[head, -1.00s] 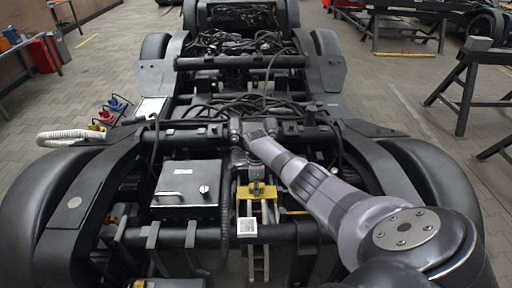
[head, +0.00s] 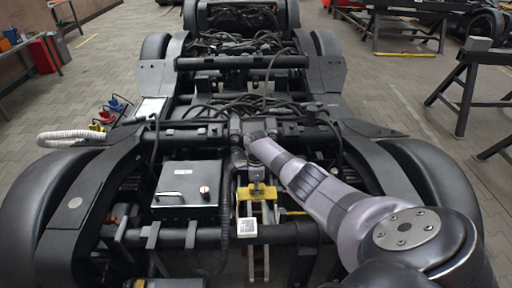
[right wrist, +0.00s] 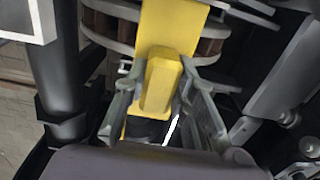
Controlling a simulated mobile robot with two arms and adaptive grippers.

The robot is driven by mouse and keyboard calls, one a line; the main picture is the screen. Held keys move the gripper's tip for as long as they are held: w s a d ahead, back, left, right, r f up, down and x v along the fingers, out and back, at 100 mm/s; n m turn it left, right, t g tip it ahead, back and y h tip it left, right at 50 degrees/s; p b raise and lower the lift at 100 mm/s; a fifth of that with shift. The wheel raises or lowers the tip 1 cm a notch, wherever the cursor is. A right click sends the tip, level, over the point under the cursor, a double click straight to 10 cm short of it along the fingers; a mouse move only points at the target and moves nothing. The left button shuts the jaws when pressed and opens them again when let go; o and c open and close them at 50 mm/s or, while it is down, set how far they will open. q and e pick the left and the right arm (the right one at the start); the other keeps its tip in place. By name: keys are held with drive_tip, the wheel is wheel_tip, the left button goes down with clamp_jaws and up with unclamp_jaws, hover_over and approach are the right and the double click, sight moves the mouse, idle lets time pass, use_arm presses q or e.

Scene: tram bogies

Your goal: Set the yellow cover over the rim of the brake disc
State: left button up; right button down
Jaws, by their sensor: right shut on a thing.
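The yellow cover (right wrist: 172,28) runs up the middle of the right wrist view, with a raised yellow grip block (right wrist: 160,80) on it. My right gripper (right wrist: 160,108) is shut on this block, one finger on each side. The brake disc (right wrist: 208,46) shows as a brown, grey-rimmed curved edge left and right of the cover. The cover crosses in front of it; I cannot tell whether it sits on the rim. In the head view the cover (head: 257,191) is below my right wrist, among the frame bars, partly hidden. My left gripper is not in view.
A dark bar with a white code label (head: 246,227) crosses in front of the cover. Cables (head: 240,108) lie behind. Black wheel guards (head: 62,215) flank the bogie. Thick dark pipes (right wrist: 62,75) stand close by the gripper.

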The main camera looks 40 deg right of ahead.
drive_tip(key=shift+f+b, duration=2.35)
drive_tip(key=shift+f, duration=0.55)
drive_tip(key=shift+f, duration=0.2)
drive_tip(key=shift+f+b, duration=0.25)
drive_tip(key=shift+b, duration=0.1)
drive_tip(key=shift+f, duration=0.2)
drive_tip(key=shift+f+b, duration=0.2)
drive_tip(key=shift+b, duration=0.15)
drive_tip(key=shift+f+b, duration=0.9)
drive_tip(key=shift+f, duration=0.1)
drive_tip(key=c, duration=1.2)
unclamp_jaws()
drive_tip(key=shift+c, duration=0.2)
